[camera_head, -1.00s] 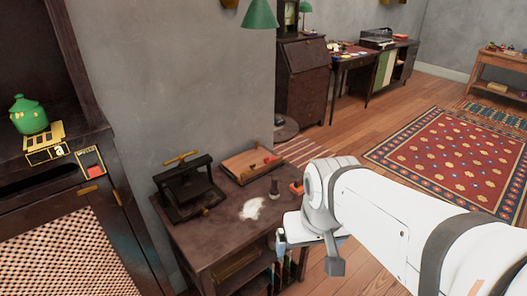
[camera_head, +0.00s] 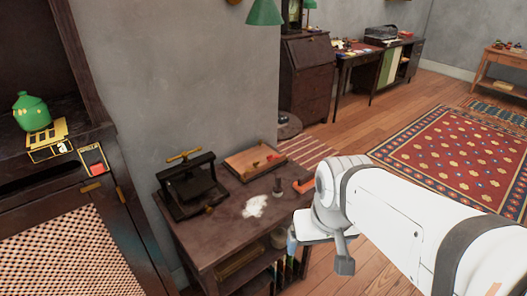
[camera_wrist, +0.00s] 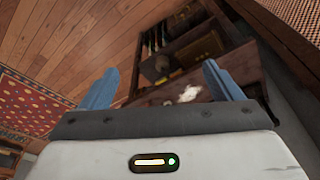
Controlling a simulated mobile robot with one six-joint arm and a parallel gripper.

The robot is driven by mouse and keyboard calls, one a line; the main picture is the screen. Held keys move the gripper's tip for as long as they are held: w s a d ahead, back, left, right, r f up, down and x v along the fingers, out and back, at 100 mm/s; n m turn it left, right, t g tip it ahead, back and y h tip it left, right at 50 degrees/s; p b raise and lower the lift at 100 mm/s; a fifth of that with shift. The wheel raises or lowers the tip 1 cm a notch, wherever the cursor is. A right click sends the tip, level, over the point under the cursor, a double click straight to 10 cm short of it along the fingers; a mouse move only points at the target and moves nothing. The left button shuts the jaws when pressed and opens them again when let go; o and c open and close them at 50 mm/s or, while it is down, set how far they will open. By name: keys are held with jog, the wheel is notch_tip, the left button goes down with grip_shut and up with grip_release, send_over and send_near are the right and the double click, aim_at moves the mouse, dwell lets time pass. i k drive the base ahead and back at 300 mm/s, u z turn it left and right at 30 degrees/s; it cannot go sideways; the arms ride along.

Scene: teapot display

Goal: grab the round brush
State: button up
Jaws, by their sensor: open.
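My gripper (camera_wrist: 160,84) is open, with its two blue fingers apart and nothing between them. In the head view one blue finger (camera_head: 292,241) shows beside the right edge of the dark workbench (camera_head: 215,238). I cannot pick out the round brush for certain. A small dark upright piece (camera_head: 278,186) and an orange-handled piece (camera_head: 303,186) stand on the bench top, left of my arm. In the wrist view a small roundish brown object (camera_wrist: 162,62) sits in the bench's open shelving, beyond the fingers; I cannot tell whether it is a brush.
A black press (camera_head: 187,187), a wooden tray (camera_head: 252,162) and a white powdery patch (camera_head: 254,206) are on the bench top. A cabinet with a green jar (camera_head: 31,112) stands left. Open wooden floor and a red rug (camera_head: 450,155) lie right.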

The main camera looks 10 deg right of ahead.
aim_at(278, 189)
jog(key=k, duration=0.5)
jog(key=z, duration=1.9)
jog(key=i, duration=1.5)
jog(key=u, duration=2.95)
jog(key=i, duration=0.8)
jog(key=z, duration=0.05)
